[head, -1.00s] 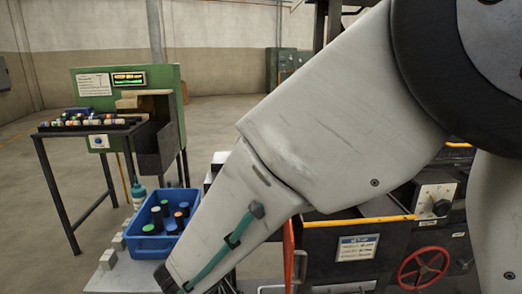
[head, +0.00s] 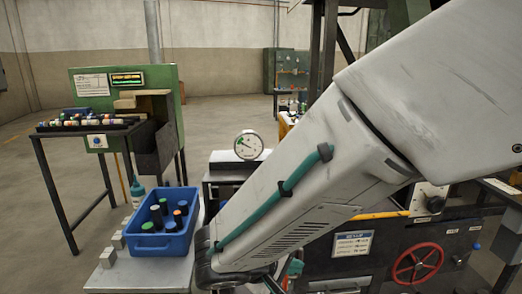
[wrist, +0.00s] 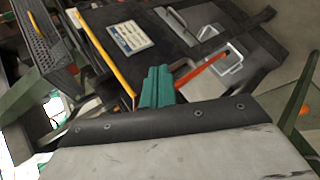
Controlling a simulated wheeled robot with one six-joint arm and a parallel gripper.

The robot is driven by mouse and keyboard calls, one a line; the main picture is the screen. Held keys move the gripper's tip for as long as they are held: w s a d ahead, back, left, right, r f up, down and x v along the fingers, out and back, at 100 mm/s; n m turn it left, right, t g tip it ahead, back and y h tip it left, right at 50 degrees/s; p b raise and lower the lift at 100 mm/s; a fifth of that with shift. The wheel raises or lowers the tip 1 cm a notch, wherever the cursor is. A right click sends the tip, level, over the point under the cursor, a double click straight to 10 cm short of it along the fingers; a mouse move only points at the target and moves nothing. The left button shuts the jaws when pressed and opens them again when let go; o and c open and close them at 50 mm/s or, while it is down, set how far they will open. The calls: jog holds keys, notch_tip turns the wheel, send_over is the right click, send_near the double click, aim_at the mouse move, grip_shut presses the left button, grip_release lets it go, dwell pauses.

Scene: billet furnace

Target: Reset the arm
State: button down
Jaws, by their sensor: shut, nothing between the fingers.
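My gripper's teal fingers (wrist: 158,86) stand together in the middle of the wrist view, shut and empty. They point toward the dark furnace front, where a white label (wrist: 130,37) and a yellow bar (wrist: 103,55) show, apart from them as far as I can tell. In the head view my pale arm reaches from the upper right down to the lower middle. Only a bit of teal at the gripper (head: 292,268) shows there, at the bottom edge, and the rest is hidden by my wrist.
A blue crate (head: 150,246) with several dark cylinders stands on a pale table left of my wrist. Behind are a dial gauge (head: 248,145) and a green machine (head: 163,80) with a rack. A red handwheel (head: 418,263) is at right. Floor at left is open.

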jog(key=s+d+r+m+g+y, duration=0.2)
jog(key=s+d+r+m+y, duration=0.2)
jog(key=s+d, duration=0.4)
jog(key=s+d+r+m+g+y, duration=0.3)
jog(key=s+d+r, duration=0.3)
jog(key=s+d, duration=0.3)
jog(key=d+m+y, duration=0.1)
jog(key=d, duration=0.2)
dwell(0.7)
